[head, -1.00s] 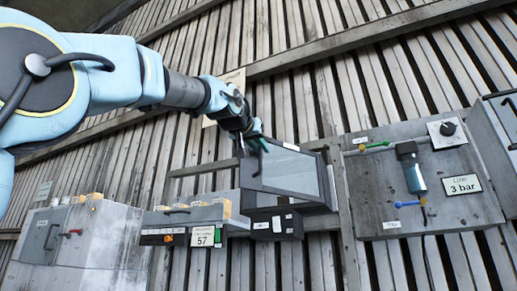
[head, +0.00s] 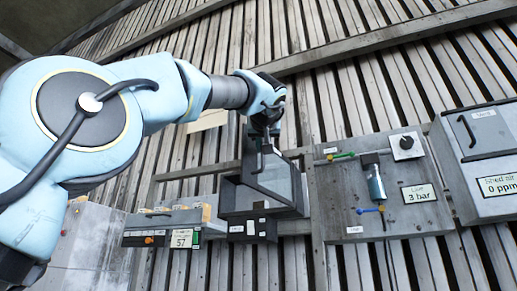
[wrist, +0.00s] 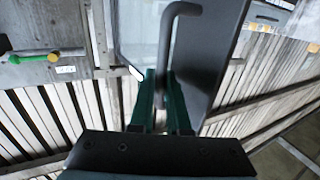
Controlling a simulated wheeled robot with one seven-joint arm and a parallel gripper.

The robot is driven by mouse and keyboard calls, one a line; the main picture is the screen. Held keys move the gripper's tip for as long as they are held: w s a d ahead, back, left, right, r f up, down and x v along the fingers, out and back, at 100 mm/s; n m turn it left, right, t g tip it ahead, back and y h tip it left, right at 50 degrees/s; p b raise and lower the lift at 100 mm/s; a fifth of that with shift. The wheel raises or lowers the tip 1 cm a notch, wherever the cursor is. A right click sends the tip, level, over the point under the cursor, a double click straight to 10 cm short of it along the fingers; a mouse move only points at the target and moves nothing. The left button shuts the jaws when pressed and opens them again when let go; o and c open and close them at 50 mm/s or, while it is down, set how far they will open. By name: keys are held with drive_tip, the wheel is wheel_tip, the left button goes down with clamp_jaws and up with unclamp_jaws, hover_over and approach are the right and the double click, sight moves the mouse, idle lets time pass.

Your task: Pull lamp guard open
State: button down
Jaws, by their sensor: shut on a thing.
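The lamp guard (head: 281,182) is a grey framed, see-through panel on a dark box (head: 234,197) on the slatted wall. In the head view it stands swung out from the box, and the dark inside of the box shows on its left. My gripper (head: 263,142) is at the guard's upper left edge. In the wrist view, the green fingers of my gripper (wrist: 161,78) are shut on the guard's grey bar handle (wrist: 166,45). The guard (wrist: 205,55) shows behind the handle.
Right of the guard is a grey panel (head: 333,215) with valves and a "3 bar" label. A grey cabinet (head: 482,180) stands farther right. Left of the guard is a low box (head: 160,223) marked 57. Small labelled units (head: 250,230) sit just below.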

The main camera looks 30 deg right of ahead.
drive_tip(key=shift+s+d+f+n+t+y, duration=0.1)
drive_tip(key=shift+s+d+n+t+y, duration=0.2)
drive_tip(key=shift+s+d+n+y, duration=0.25)
drive_tip(key=shift+s, duration=0.1)
drive_tip(key=c, duration=1.2)
unclamp_jaws()
drive_tip(key=shift+o, duration=0.2)
drive_tip(key=shift+a, duration=0.1)
drive_tip(key=b+v, duration=0.4)
drive_tip(key=v, duration=0.6)
drive_tip(key=shift+s+a, duration=0.25)
drive_tip(key=shift+s, duration=0.05)
